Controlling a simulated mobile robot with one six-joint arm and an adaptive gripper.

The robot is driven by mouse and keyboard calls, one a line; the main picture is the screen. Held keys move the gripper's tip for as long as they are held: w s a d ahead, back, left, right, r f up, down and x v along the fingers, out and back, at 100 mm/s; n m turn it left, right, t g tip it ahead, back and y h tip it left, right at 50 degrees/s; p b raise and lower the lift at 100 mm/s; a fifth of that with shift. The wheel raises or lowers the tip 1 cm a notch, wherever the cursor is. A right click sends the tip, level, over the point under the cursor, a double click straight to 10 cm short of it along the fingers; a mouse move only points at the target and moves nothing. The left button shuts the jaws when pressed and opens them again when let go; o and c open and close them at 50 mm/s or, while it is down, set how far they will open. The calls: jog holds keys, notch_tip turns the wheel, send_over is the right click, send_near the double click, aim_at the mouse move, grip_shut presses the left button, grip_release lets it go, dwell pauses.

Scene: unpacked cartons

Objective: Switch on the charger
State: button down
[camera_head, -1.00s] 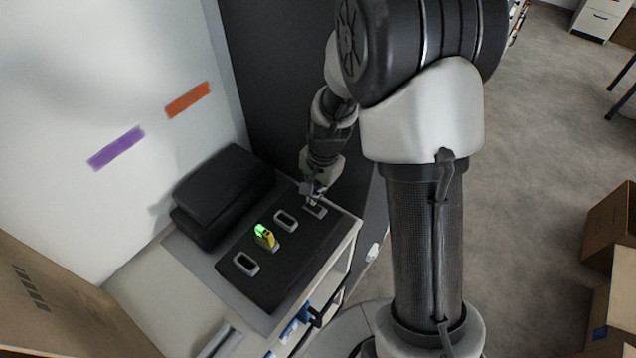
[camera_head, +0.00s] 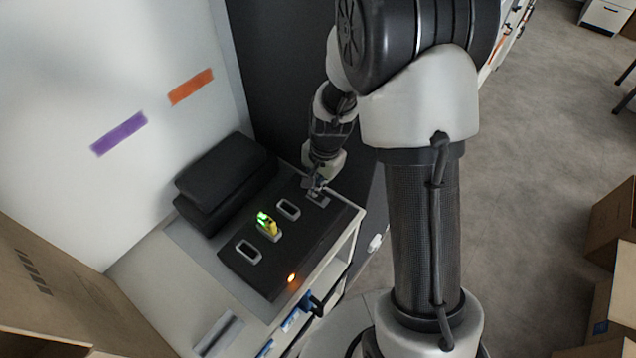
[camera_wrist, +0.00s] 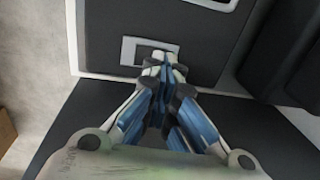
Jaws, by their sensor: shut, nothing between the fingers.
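The charger (camera_head: 250,272) is a flat black unit with a row of grey-framed slots. A yellow piece with a green light (camera_head: 268,225) stands in one slot. An orange light (camera_head: 291,278) glows at the charger's near edge. My gripper (camera_head: 315,190) points down at the grey-framed slot at the far right end. In the wrist view my gripper (camera_wrist: 165,62) is shut and empty, its tips over the edge of a grey-framed recess (camera_wrist: 130,50). I cannot tell whether the tips touch it.
A black block (camera_head: 220,175) sits behind the charger against the white wall. Purple and orange strips mark that wall. A cardboard box (camera_head: 60,290) stands at the lower left. More cartons (camera_head: 608,225) stand on the floor at right.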

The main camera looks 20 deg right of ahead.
jog(key=shift+s+d+r, duration=0.1)
jog(key=shift+s+d, duration=0.35)
jog(key=shift+s, duration=0.2)
notch_tip(320, 180, up, 14)
jog(key=w+a+p, duration=0.1)
jog(key=p, duration=0.4)
jog(key=shift+w+p, duration=0.15)
jog(key=shift+p, duration=0.25)
jog(key=s+a+r+n+t+b, duration=0.2)
jog(key=s+r+n+b, duration=0.25)
jog(key=s+r, duration=0.55)
jog(key=s+n+t+b, duration=0.1)
jog(key=s+n, duration=0.5)
jog(key=s, duration=0.6)
jog(key=shift+s+d+h+b, duration=0.15)
jog(key=shift+s+h+b, duration=0.25)
jog(key=shift+b, duration=0.05)
